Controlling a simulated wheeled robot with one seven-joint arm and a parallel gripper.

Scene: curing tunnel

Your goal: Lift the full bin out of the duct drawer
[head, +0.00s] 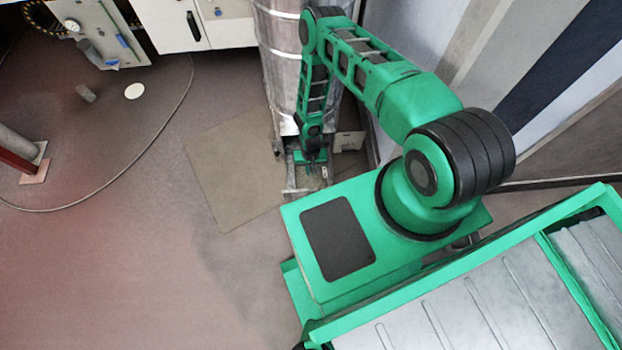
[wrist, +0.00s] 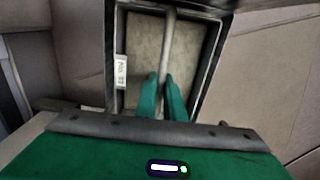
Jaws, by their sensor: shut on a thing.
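The full bin (wrist: 207,55) shows in the wrist view as a dark-rimmed rectangular box filled with flat grey-brown material. A pale label is on its left side. A grey bar (wrist: 167,40) runs lengthwise over the middle of the bin. My gripper (wrist: 162,84) has its two green fingers on either side of this bar and is shut on it. In the head view my gripper (head: 314,166) points down at the foot of the silvery duct (head: 284,60), over the small open drawer (head: 291,186). I cannot tell whether the bin is raised from the drawer.
A tan mat (head: 232,170) lies on the floor left of the drawer. White cabinets (head: 205,22) stand at the back. A cable loops over the left floor. Open floor lies left of the mat.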

